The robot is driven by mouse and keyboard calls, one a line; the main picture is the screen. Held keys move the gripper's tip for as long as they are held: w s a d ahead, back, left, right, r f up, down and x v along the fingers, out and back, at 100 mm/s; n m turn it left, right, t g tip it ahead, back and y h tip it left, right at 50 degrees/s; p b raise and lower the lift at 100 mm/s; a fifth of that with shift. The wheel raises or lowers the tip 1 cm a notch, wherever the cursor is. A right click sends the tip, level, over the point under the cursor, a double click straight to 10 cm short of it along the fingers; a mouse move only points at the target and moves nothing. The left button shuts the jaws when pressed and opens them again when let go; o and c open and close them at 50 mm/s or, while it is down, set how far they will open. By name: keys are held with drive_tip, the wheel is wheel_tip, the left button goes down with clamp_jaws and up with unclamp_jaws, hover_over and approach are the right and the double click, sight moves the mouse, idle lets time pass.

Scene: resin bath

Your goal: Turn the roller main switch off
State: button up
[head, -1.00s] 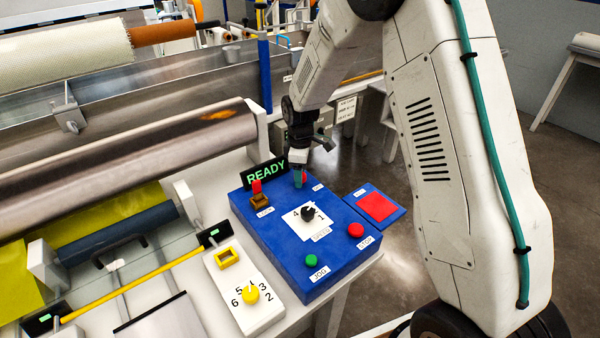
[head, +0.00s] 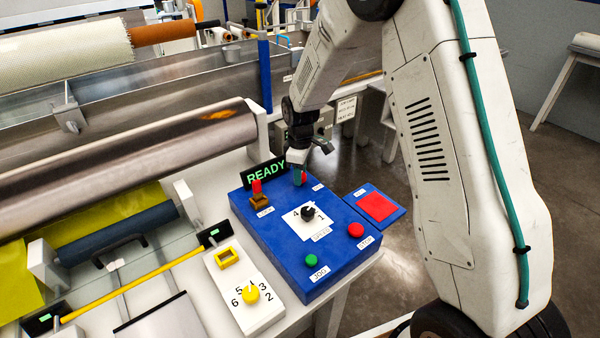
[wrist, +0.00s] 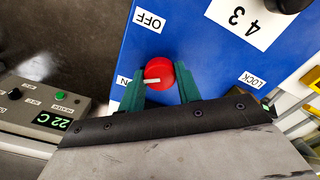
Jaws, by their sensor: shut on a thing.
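The main switch is a round red knob (wrist: 158,72) with a white pointer line, on the blue control box (head: 290,222). In the wrist view its pointer lies towards the ON label (wrist: 123,82) at the left. The OFF label (wrist: 150,21) is above the knob. My gripper (wrist: 161,83) has its green fingers on both sides of the knob and is shut on it. In the head view my gripper (head: 299,177) comes down on the box's far end and hides most of the knob.
The box also has a black speed dial (head: 308,213), a red stop button (head: 356,230), a green jog button (head: 312,260) and a red-topped lock (head: 257,190). A READY sign (head: 266,173) stands close beside my gripper. A red pad (head: 376,206) lies at the right.

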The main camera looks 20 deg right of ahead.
drive_tip(key=m, duration=1.2)
drive_tip(key=shift+m, duration=2.1)
drive_tip(key=o, duration=1)
drive_tip(key=shift+c, duration=0.2)
